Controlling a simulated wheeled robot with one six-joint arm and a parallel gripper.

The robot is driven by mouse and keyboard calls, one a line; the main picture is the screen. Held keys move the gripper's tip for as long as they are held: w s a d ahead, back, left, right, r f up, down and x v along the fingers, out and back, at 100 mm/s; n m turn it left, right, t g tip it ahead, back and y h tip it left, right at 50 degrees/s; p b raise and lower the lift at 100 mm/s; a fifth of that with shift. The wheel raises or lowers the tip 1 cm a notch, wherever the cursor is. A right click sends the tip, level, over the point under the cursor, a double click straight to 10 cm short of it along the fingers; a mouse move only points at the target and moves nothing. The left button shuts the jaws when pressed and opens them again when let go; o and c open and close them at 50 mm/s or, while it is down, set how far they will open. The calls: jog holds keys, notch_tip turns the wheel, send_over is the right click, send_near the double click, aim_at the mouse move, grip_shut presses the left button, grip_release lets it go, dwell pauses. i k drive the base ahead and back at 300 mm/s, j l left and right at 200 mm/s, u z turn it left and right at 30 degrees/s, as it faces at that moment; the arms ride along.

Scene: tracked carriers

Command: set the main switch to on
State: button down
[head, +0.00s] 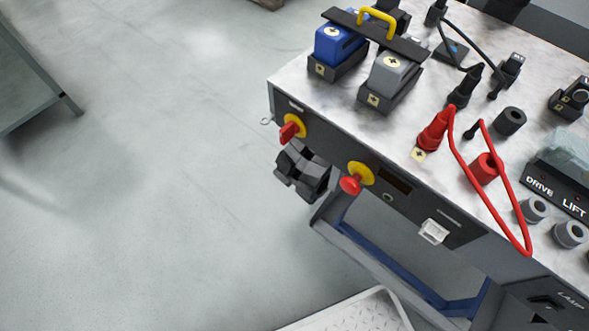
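The main switch appears to be the red handle on a round yellow plate (291,127) on the front panel of the bench, near its left corner. The handle slants down to the left. Its markings are too small to read, so I cannot tell its setting. A second red knob on a yellow plate (356,178), like a push button, sits further right on the same panel.
The bench top (400,135) holds blue and grey battery-like blocks, plugs and a red cable (480,195). A tread-plate tray (345,315) stands below.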

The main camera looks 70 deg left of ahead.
aim_at(288, 131)
jog(key=u, duration=0.45)
jog(key=l+u, duration=0.1)
jog(key=u, duration=0.4)
jog(key=k+u, duration=0.1)
jog(key=u, duration=0.85)
jog(key=k+l+u, duration=0.8)
